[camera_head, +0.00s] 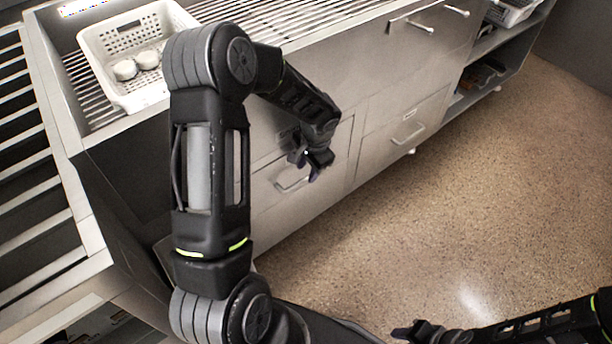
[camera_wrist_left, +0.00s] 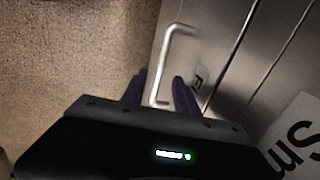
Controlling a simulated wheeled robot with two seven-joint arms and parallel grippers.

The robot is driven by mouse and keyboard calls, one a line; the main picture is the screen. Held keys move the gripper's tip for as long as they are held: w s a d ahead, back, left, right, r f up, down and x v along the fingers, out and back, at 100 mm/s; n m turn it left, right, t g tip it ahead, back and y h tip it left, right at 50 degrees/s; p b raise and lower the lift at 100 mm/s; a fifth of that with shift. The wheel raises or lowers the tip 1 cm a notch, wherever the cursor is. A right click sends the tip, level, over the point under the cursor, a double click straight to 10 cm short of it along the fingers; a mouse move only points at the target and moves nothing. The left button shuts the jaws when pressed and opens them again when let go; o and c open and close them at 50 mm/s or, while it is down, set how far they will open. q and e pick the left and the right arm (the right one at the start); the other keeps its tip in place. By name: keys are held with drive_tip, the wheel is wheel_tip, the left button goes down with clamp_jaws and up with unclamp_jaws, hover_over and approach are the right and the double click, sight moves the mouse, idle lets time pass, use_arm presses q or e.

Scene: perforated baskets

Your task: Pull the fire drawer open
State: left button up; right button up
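A row of grey metal drawer fronts stands below the slatted counter. The drawer (camera_head: 325,172) by my left gripper has a silver bar handle (camera_head: 291,184); I cannot read its label, so I cannot tell if it is the fire drawer. It looks closed. My left gripper (camera_head: 318,168) is in front of this drawer, by the handle. In the left wrist view the fingers (camera_wrist_left: 158,92) are apart, with the lower end of the handle (camera_wrist_left: 172,50) between them; contact cannot be told. My right gripper (camera_head: 405,332) is low over the floor, away from the drawers; its finger opening is unclear.
A white perforated basket (camera_head: 95,45) with round white items stands on the slatted counter (camera_head: 270,22). The speckled floor (camera_head: 470,215) in front is clear.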

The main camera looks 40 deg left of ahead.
sight(305, 178)
use_arm(q)
drive_tip(key=shift+w+a+f, duration=0.1)
drive_tip(key=shift+a+f, duration=0.1)
drive_tip(key=shift+f, duration=0.7)
drive_tip(key=shift+a+f, duration=0.15)
drive_tip(key=shift+f, duration=0.75)
drive_tip(key=shift+c, duration=0.2)
clamp_jaws()
